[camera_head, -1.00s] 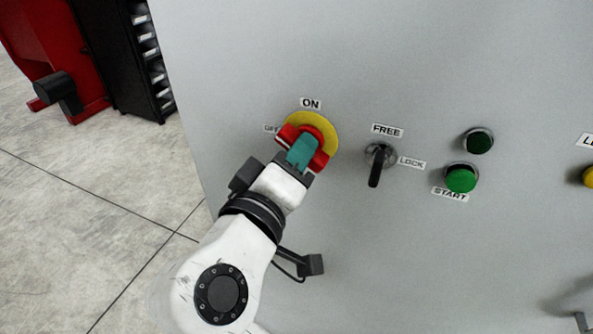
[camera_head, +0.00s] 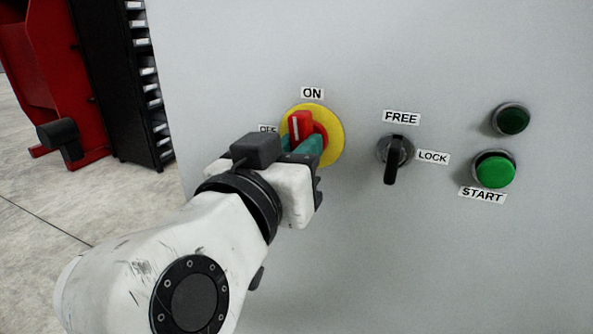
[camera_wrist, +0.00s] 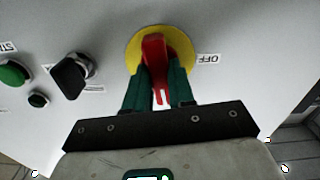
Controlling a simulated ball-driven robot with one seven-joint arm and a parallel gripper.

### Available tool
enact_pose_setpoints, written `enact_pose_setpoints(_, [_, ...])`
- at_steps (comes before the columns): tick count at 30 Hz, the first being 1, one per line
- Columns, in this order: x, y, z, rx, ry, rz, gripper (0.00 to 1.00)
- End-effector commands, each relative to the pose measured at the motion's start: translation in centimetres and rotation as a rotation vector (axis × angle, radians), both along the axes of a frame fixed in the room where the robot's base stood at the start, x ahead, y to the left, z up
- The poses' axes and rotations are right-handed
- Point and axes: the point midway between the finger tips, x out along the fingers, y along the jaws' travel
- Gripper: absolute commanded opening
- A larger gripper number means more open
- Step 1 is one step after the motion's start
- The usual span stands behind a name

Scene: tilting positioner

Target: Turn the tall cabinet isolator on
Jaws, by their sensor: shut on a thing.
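The isolator is a red handle (camera_head: 300,126) on a round yellow plate (camera_head: 331,121) on the grey cabinet front. The ON label (camera_head: 312,93) is above it and the OFF label (camera_head: 267,129) to its left, partly hidden by my arm. The handle stands near upright, with the white mark on its upper end towards ON. My gripper (camera_head: 303,150) is shut on the handle. In the wrist view its teal fingers (camera_wrist: 159,88) lie on both sides of the red handle (camera_wrist: 154,55), and the OFF label (camera_wrist: 208,58) is to the right.
Right of the isolator are a black FREE/LOCK switch (camera_head: 394,157), a green START button (camera_head: 495,170) and a dark green lamp (camera_head: 511,119). A red machine part (camera_head: 40,75) and a black rack (camera_head: 125,80) stand at the left. Below the controls the cabinet front is bare.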

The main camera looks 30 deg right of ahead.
Motion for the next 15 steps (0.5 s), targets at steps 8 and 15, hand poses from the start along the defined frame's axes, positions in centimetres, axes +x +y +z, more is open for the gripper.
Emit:
enact_pose_setpoints(8, [0.09,-0.13,-0.34,0.069,-0.085,-0.003,0.00])
enact_pose_setpoints(15, [0.10,-0.14,-0.21,0.089,-0.111,-0.003,0.00])
